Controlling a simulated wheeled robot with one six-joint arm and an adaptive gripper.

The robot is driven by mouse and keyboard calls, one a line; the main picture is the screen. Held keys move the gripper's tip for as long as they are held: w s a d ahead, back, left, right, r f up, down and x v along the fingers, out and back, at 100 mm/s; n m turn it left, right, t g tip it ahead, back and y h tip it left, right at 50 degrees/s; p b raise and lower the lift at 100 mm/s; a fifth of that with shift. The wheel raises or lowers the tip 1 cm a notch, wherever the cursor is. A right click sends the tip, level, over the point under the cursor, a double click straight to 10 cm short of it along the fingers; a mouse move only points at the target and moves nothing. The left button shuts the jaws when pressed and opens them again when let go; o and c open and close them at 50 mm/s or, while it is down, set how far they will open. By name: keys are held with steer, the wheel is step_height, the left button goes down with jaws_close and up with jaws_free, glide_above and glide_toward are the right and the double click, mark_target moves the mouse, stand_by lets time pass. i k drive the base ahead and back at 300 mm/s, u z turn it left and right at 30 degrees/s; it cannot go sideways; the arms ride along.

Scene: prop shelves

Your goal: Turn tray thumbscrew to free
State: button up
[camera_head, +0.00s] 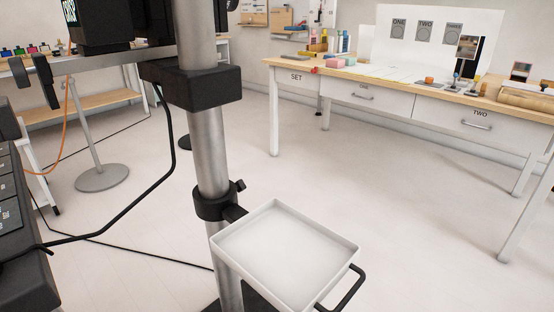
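A white shallow tray (283,248) with a raised rim is fixed to a grey metal pole (209,150) by a black clamp collar (213,207). The tray is empty and has a black handle (346,289) at its lower right. A small black thumbscrew (240,186) sticks out from the right side of the collar, above the tray arm. I cannot tell whether it is tight or loose. My gripper is not in view.
A black bracket (190,86) sits higher on the pole. Black cables (132,213) hang and trail at left, beside a dark keyed panel (15,205). A workbench (385,88) with drawers stands at back right. The floor (400,220) right of the tray is clear.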

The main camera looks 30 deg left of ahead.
mark_target(240, 185)
steer(key=i, duration=2.15)
steer(key=u, duration=3.65)
